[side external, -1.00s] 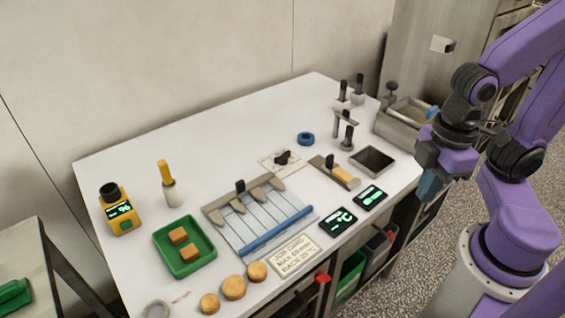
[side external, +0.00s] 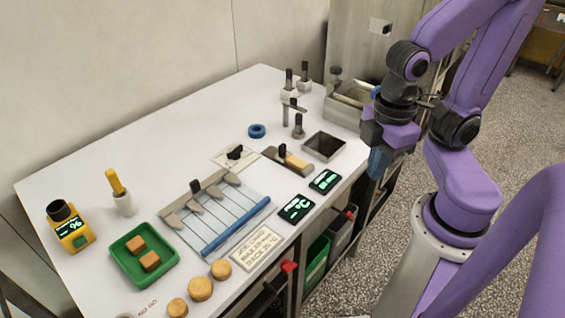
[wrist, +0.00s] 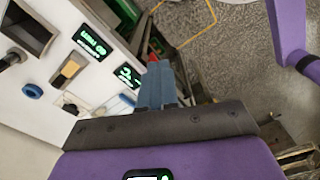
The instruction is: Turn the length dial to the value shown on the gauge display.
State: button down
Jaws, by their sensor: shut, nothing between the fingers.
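A black knob on a pale plate (side external: 235,153), which looks like the length dial, sits mid-table behind the slicing frame. Its scale is too small to read. A yellow gauge (side external: 72,228) with a black top stands at the table's left end. Its lit display seems to read 96, tilted and hard to make out. My gripper (side external: 378,163) is at the table's right front edge, well away from the dial and touching nothing visible. In the wrist view its blue-grey fingers (wrist: 156,82) are together and empty, with the table edge and floor beyond them.
Two lit black displays (side external: 297,208) (side external: 325,181) lie near the front edge. A slatted frame with a blue bar (side external: 236,225), a green tray (side external: 116,262), a blue ring (side external: 257,131) and an open metal bin (side external: 324,146) occupy the table. The back left is clear.

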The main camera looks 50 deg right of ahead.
dwell(0.8)
jog(key=c, duration=1.2)
grip_release()
jog(key=shift+o, duration=0.2)
jog(key=w+a+r+n, duration=0.1)
jog(key=w+a, duration=0.2)
jog(key=w, duration=0.2)
jog(key=w+a+r, duration=0.2)
jog(key=w, duration=0.3)
jog(key=n, duration=0.4)
send_over(235, 149)
notch_tip(235, 149, down, 18)
jog(key=shift+w+r, duration=0.1)
jog(key=shift+r, duration=0.1)
